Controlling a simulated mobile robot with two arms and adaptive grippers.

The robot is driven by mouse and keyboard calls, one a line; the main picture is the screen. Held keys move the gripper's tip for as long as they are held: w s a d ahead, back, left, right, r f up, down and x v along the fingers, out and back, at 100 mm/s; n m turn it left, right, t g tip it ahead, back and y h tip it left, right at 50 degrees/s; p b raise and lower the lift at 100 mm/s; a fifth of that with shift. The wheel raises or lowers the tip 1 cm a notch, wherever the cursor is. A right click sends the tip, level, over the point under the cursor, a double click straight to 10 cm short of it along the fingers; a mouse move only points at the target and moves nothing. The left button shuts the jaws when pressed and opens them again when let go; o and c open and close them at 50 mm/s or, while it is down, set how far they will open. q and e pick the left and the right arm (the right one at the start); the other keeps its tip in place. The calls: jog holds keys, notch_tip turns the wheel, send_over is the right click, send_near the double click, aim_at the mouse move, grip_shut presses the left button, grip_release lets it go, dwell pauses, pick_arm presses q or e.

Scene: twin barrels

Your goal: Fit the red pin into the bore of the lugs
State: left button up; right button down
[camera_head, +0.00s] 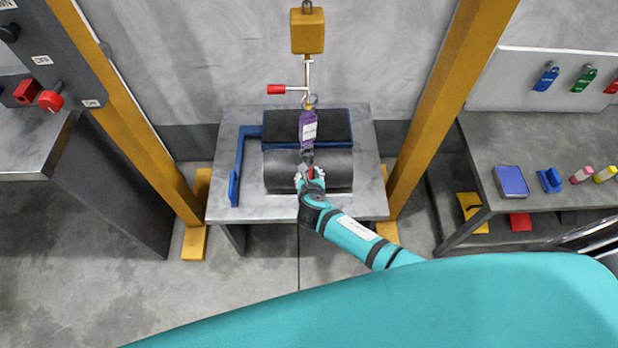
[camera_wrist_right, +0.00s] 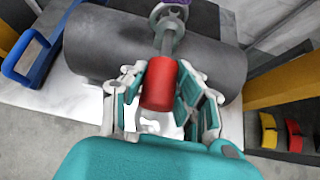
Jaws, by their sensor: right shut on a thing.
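The red pin (camera_wrist_right: 172,85) has a thick red cylindrical handle and a grey shaft. My right gripper (camera_head: 311,178) is shut on the red handle, in front of the dark barrel. In the right wrist view the fingers of my right gripper (camera_wrist_right: 163,84) sit on both sides of the handle. The shaft points away toward grey ring-shaped lugs (camera_wrist_right: 165,14) above the barrel. Shaft and lugs overlap in this view, and I cannot tell whether the tip is inside the bore. In the head view the lugs (camera_head: 306,155) are small and partly hidden. My left gripper is not in view.
The dark barrel (camera_head: 340,170) lies on a grey table (camera_head: 225,200) with a blue bracket (camera_head: 240,165). Yellow posts (camera_head: 440,110) flank the table.

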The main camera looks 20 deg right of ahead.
aim_at(309, 166)
jog(key=shift+w+d, duration=0.25)
jog(key=shift+w, duration=0.6)
jog(key=shift+w+d, duration=0.2)
jog(key=shift+w, duration=0.6)
jog(key=c, duration=0.9)
grip_release()
jog(key=shift+c, duration=0.2)
jog(key=shift+s, duration=0.1)
jog(key=v, duration=1.2)
